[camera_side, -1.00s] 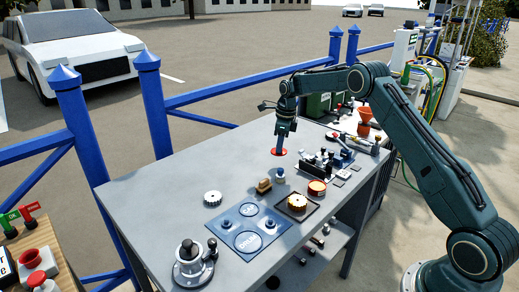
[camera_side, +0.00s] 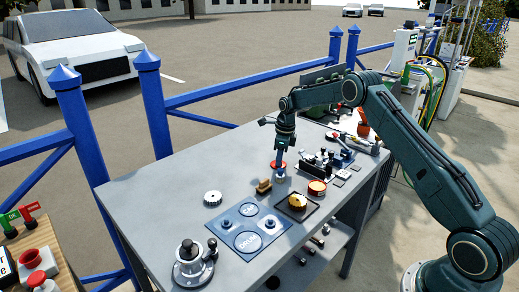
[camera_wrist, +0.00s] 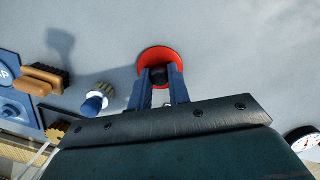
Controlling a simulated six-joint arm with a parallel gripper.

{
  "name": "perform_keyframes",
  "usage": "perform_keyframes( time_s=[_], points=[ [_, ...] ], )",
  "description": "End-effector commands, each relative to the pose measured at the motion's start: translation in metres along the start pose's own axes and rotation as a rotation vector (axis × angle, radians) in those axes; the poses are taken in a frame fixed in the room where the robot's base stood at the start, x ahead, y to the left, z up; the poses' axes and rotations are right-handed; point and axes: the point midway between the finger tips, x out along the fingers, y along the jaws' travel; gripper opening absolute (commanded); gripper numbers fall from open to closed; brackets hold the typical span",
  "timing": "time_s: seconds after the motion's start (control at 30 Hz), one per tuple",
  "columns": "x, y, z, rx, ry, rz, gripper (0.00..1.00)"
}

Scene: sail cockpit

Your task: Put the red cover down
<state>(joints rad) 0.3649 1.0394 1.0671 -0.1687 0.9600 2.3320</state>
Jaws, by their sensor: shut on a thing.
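The red cover (camera_wrist: 146,58) is a round red disc with a dark knob in its middle. In the wrist view my gripper (camera_wrist: 160,74) has its two blue fingers shut on that knob. In the side view my gripper (camera_side: 279,160) points down over the grey table, with the red cover (camera_side: 272,164) at its fingertips, partly hidden by the fingers. The cover is low over the table; I cannot tell whether it touches.
A small blue-and-white knobbed part (camera_side: 281,177) stands close in front of the gripper, beside a wooden brush (camera_side: 264,187). The table's left part (camera_side: 150,190) is clear.

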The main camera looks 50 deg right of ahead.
Motion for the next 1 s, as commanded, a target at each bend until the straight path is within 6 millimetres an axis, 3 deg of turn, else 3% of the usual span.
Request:
perform_keyframes(
  time_s=[0.03,0.07,0.13,0.17,0.63,1.0],
  points=[
    [0.002,0.0,0.0,0.0,0.0,0.001,0.0],
    [0.001,0.0,0.0,0.0,0.0,0.0,0.24],
    [0.001,0.0,0.0,0.0,0.0,0.0,0.38],
    [0.001,0.0,0.0,0.0,0.0,0.0,0.4],
    [-0.006,0.0,0.0,0.0,-0.001,-0.001,0.4],
    [-0.052,-0.001,0.0,-0.001,-0.002,-0.003,0.4]
  ],
)
